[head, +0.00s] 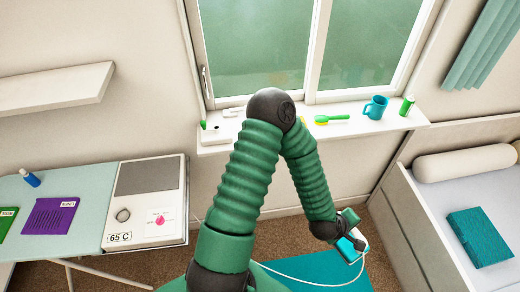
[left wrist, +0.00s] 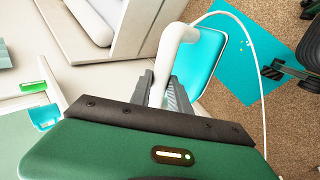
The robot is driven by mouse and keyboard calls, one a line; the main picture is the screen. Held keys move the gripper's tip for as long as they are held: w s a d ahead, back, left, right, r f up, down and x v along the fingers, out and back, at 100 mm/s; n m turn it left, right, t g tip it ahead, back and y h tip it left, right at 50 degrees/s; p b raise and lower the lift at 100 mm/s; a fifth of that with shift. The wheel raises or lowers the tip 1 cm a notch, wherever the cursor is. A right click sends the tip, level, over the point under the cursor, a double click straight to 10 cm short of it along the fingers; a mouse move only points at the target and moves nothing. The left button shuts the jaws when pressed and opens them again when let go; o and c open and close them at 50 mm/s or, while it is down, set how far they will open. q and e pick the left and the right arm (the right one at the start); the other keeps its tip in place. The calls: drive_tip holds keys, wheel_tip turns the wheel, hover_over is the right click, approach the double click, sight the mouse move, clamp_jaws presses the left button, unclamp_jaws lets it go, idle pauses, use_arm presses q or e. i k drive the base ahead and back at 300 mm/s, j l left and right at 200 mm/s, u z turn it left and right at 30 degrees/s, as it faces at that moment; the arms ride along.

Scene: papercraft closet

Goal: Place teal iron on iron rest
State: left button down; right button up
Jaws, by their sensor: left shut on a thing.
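The teal iron (head: 353,246) has a white handle and a white cord and hangs low at the right of centre in the head view. My left gripper (head: 350,240) is at it, partly hidden by my forearm. In the left wrist view the fingers (left wrist: 166,92) are closed on the white handle, and the iron's teal body (left wrist: 208,62) shows beyond it. The iron rest (head: 148,178), a grey plate on a white unit marked 65 C with a knob and red dial, is at the ironing board's right end. The iron is well apart from it.
The ironing board (head: 88,185) holds a purple cloth (head: 58,216), a green cloth and a blue bottle (head: 30,178). The windowsill (head: 340,121) carries a teal mug (head: 376,107) and a green brush. A bed stands right. A teal mat (head: 325,276) lies on the floor.

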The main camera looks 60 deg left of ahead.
sight(147, 174)
drive_tip(key=i+u, duration=0.3)
drive_tip(key=i+l+u, duration=0.25)
drive_tip(key=i, duration=0.25)
drive_tip(key=i+u, duration=0.1)
drive_tip(key=u, duration=0.8)
drive_tip(key=i+l+u, duration=0.1)
drive_tip(key=u, duration=0.35)
